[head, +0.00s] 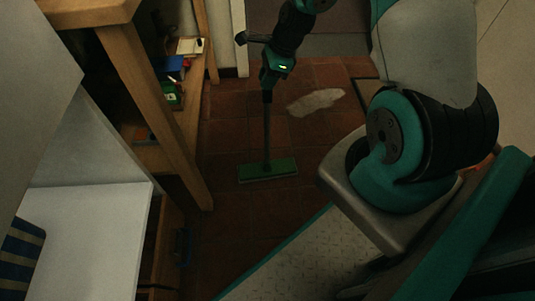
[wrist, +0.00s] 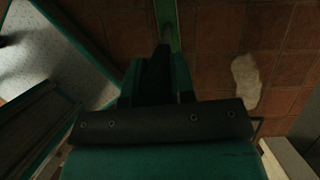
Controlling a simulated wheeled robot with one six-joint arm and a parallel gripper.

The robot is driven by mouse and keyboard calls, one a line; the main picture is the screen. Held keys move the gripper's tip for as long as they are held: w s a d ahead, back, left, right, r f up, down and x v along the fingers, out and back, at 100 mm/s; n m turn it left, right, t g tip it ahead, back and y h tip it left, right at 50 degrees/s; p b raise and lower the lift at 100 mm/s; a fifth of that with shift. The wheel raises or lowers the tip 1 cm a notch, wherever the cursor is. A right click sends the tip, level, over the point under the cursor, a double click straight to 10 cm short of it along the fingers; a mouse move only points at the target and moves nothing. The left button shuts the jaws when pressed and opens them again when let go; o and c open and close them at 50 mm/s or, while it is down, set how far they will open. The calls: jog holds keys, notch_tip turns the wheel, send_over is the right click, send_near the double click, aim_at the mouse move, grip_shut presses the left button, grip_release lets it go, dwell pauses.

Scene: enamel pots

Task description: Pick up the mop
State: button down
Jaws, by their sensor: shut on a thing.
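The mop (head: 267,172) has a flat green head and a thin upright handle. It stands on the tiled floor in the head view, with its head at or close to the tiles; I cannot tell whether it touches. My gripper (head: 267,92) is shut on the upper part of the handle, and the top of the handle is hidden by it. In the wrist view my gripper (wrist: 165,62) points toward a green strip that is part of the mop (wrist: 170,25); the grip itself is dark and hard to see.
A wooden shelf unit (head: 180,150) with small boxes and books stands left of the mop. A white surface (head: 85,240) is at the lower left. A pale patch (head: 316,102) lies on the red-brown tiles, right of the mop. The tiles around the mop are otherwise clear.

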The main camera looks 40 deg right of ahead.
jog(key=shift+r, duration=0.15)
notch_tip(320, 180, up, 20)
jog(key=p, duration=0.7)
jog(key=shift+p, duration=0.35)
